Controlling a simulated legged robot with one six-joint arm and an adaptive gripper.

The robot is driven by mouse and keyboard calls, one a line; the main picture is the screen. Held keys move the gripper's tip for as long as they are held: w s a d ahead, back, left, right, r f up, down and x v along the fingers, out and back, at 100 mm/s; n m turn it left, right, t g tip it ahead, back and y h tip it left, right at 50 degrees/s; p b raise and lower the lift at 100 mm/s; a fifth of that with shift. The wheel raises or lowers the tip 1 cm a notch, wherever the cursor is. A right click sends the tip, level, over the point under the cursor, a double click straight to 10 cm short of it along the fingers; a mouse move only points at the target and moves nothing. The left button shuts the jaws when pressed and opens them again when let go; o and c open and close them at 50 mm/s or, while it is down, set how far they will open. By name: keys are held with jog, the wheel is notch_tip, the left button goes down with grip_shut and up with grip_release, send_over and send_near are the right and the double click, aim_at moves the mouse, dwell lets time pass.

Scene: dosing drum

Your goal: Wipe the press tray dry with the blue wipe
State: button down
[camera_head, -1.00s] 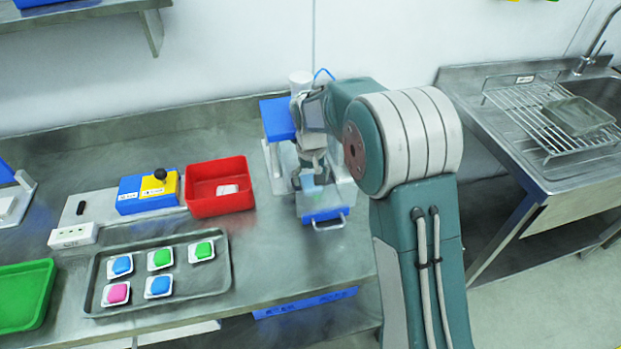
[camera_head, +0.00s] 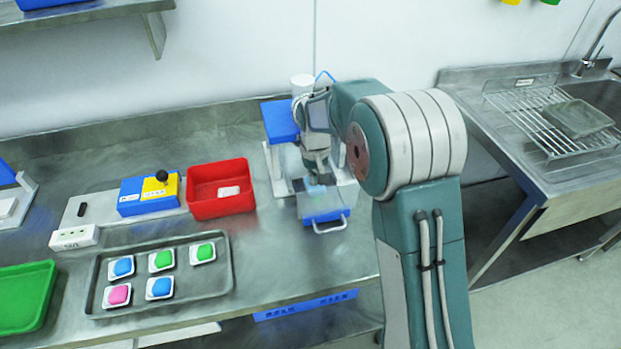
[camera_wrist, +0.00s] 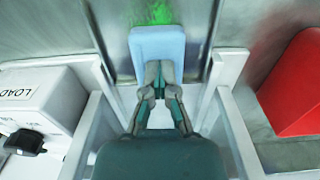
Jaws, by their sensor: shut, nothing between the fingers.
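The press tray (camera_head: 310,206) is a grey drawer with a blue front and a pale handle, pulled out under the blue-topped press (camera_head: 280,121). My gripper (camera_head: 316,183) points down over it. In the wrist view my gripper (camera_wrist: 160,72) has its fingertips together at the blue wipe (camera_wrist: 157,42), a light blue pad. The pad lies under and beyond the tips; whether it touches the tray is hard to tell. A bright green smear (camera_wrist: 160,13) shows on the tray floor past the wipe. In the head view the wipe (camera_head: 315,191) is partly hidden by my fingers.
A red bin (camera_head: 199,208) with a white item stands left of the press. A grey tray (camera_head: 222,282) holds several coloured pods. A green bin (camera_head: 46,312) is at far left. White press posts (camera_wrist: 97,120) flank my gripper closely. A sink with a rack stands right.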

jog(key=shift+w+d+f, duration=0.1)
jog(key=shift+d+f, duration=0.05)
jog(key=shift+d, duration=0.55)
jog(key=shift+d+f, duration=0.15)
jog(key=shift+d, duration=0.5)
jog(key=shift+s+a+r, duration=0.1)
jog(key=shift+s+a, duration=0.1)
jog(key=shift+a, duration=0.95)
jog(key=shift+s+a+r, duration=0.1)
jog(key=shift+s+a, duration=0.1)
jog(key=shift+a, duration=0.9)
jog(key=shift+w+d+r, duration=0.1)
jog(key=shift+w+d, duration=0.15)
jog(key=shift+d, duration=0.8)
jog(key=shift+w+d+r, duration=0.1)
jog(key=shift+w+d, duration=0.15)
jog(key=shift+d, duration=0.75)
jog(key=shift+s+a+f, duration=0.1)
jog(key=shift+s+a, duration=0.1)
jog(key=shift+a, duration=0.75)
jog(key=shift+s+a+f, duration=0.1)
jog(key=shift+s+a, duration=0.05)
jog(key=shift+a, duration=0.75)
jog(key=shift+a, duration=0.1)
jog(key=shift+s+a+f, duration=0.1)
jog(key=shift+s+a, duration=0.1)
jog(key=shift+a, duration=0.7)
jog(key=shift+s+a, duration=0.15)
jog(key=shift+a, duration=0.7)
